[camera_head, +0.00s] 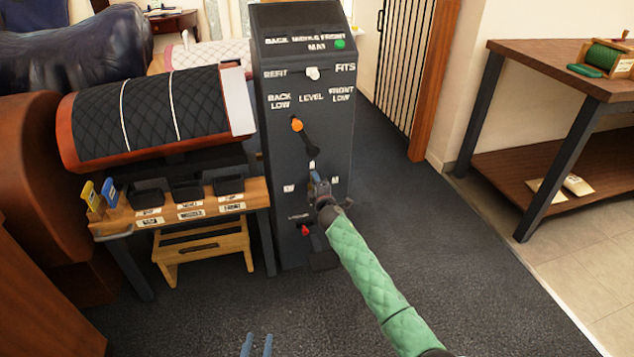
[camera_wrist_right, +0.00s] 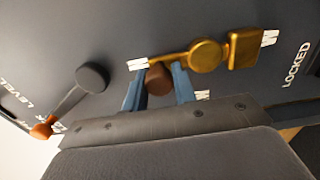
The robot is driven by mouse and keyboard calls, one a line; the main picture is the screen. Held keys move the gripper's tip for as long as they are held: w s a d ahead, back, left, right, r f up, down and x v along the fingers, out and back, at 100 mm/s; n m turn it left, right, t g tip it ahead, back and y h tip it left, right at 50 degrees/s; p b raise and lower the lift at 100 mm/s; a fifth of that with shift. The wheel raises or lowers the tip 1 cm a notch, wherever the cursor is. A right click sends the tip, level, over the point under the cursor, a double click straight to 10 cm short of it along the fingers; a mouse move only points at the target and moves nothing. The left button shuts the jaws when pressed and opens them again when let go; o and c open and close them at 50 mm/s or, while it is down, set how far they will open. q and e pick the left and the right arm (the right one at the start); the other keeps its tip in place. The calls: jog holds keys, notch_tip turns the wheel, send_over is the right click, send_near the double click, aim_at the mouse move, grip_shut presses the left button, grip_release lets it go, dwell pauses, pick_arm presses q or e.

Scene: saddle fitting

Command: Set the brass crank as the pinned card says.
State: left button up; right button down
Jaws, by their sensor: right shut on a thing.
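The brass crank (camera_wrist_right: 205,55) is on the dark cabinet (camera_head: 335,130). In the right wrist view its arm runs left from the round hub to a brown knob (camera_wrist_right: 158,80). A square brass block (camera_wrist_right: 245,47) sits at the hub's other side. My right gripper (camera_wrist_right: 160,92) is shut on the knob; in the head view the gripper (camera_head: 319,186) hides most of the crank. Small white labels (camera_wrist_right: 137,64) surround the crank; their letters are hard to read. My left gripper (camera_head: 257,345) shows two separated fingertips, open and empty. I cannot make out the pinned card.
Above the crank is an orange-knobbed lever (camera_head: 297,125) under the BACK LOW, LEVEL and FRONT LOW labels. A small red part (camera_head: 305,230) is below. A bench (camera_head: 130,222) with dark bins stands left, by a quilted saddle form (camera_head: 150,110). The carpet right of the cabinet is clear.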

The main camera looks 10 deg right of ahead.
pick_arm(q)
jog(key=shift+f, duration=0.2)
pick_arm(e)
jog(key=shift+a+f, duration=0.1)
jog(key=c, duration=1.1)
grip_release()
jog(key=shift+c, duration=0.2)
pick_arm(q)
jog(key=shift+r, duration=0.15)
pick_arm(e)
jog(key=shift+s, duration=0.1)
pick_arm(q)
jog(key=s+f+g, duration=0.3)
jog(key=f, duration=0.7)
jog(key=shift+s+a+g+y+p, duration=0.15)
jog(key=shift+s+g+y+p, duration=0.15)
jog(key=shift+s+p, duration=0.15)
pick_arm(e)
jog(key=s, duration=0.7)
jog(key=shift+s, duration=0.3)
